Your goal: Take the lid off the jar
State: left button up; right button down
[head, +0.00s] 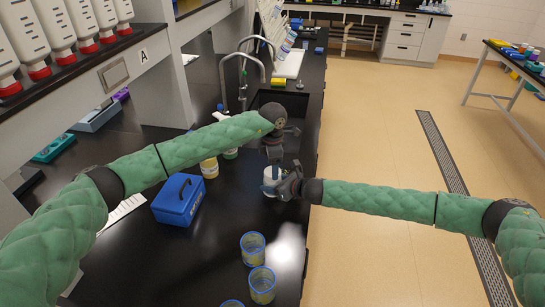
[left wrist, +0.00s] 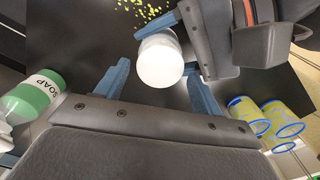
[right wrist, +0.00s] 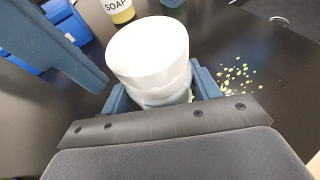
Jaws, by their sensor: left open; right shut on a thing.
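The white jar (right wrist: 160,92) stands on the black bench, with its wide white lid (right wrist: 148,48) on top. The lid also shows in the left wrist view (left wrist: 160,62) and the jar in the head view (head: 270,188). My right gripper (right wrist: 162,88) is shut on the jar body below the lid, one finger on each side. My left gripper (left wrist: 156,72) is open above the jar, its fingers on either side of the lid with gaps.
A blue box (head: 180,199) lies to the left. Soap bottles (head: 209,167) stand behind it. Blue-rimmed cups (head: 253,246) stand on the near bench. Yellow specks (right wrist: 238,75) lie on the bench near the jar. A sink and tap (head: 243,70) are behind.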

pick_arm(q)
jog(key=shift+f, duration=1)
pick_arm(e)
jog(key=shift+f, duration=0.1)
pick_arm(q)
jog(key=c, duration=0.9)
jog(key=shift+o, duration=0.2)
jog(key=shift+n, duration=1.5)
jog(key=shift+r, duration=0.45)
jog(key=shift+r, duration=0.4)
jog(key=shift+r, duration=0.35)
